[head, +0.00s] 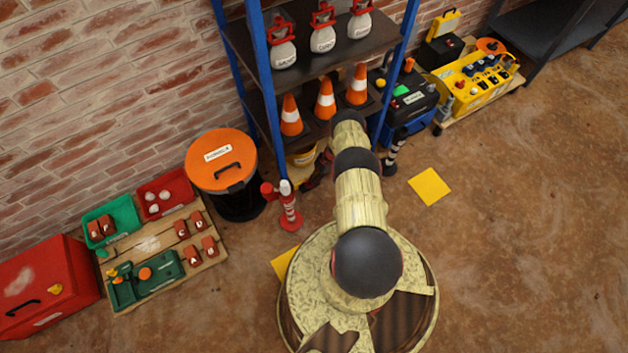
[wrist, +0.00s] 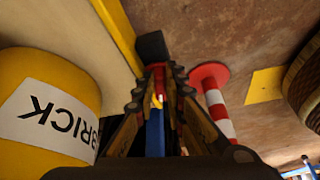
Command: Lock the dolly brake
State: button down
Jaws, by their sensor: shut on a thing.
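In the wrist view my gripper (wrist: 158,92) is shut on a small red piece with a yellow part in front of it (wrist: 158,100). The fingers hide most of it, so I cannot tell its full shape. Just beyond the fingertips is a black block (wrist: 152,46), beside the corner of a pale board with a yellow edge (wrist: 122,35), which may be the dolly. A yellow bucket labelled BRICK (wrist: 85,85) is at the left; the yellow bucket also shows in the head view (head: 301,163). There, my gripper is low by the shelf, mostly hidden.
A red-and-white post (wrist: 215,100) stands close right of my gripper, also in the head view (head: 289,208). A blue upright (wrist: 155,132) is close behind the fingers. The orange-lidded bin (head: 221,160) is left of the shelf.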

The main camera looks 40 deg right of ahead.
jog(key=shift+w+n+g, duration=0.2)
jog(key=shift+n+g, duration=0.1)
jog(key=shift+n, duration=0.5)
jog(key=shift+y, duration=0.3)
jog(key=c, duration=1.9)
grip_release()
jog(key=shift+o, duration=0.3)
